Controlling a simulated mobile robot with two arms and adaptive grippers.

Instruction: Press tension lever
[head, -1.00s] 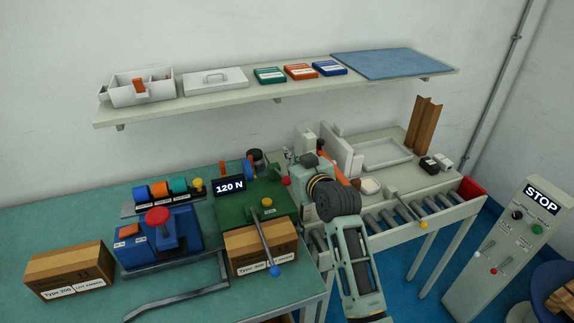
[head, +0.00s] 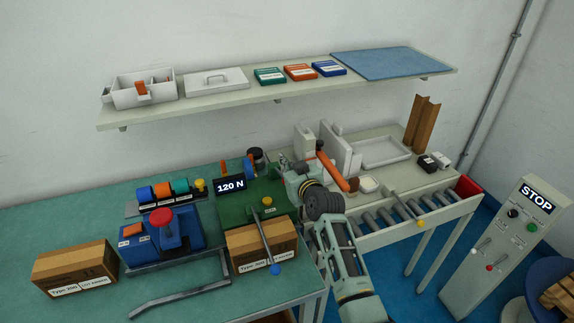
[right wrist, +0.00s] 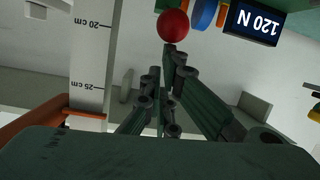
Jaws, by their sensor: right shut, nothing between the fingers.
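A green machine (head: 234,213) with a "120 N" display (head: 230,184) stands at the right end of the green bench. A long lever with a blue ball (head: 275,269) slopes down its front. A red ball knob (right wrist: 173,25) shows in the right wrist view, just beyond my fingertips; my gripper and arm hide it in the head view. I cannot tell which of these is the tension lever. My right gripper (head: 282,163) is shut and empty beside the machine, near the display; its fingers also show in the right wrist view (right wrist: 164,78). I cannot tell whether they touch the knob.
A roller conveyor (head: 375,213) lies right of my arm. An orange-handled tool (head: 333,172) is close to my wrist. A STOP console (head: 510,235) stands far right.

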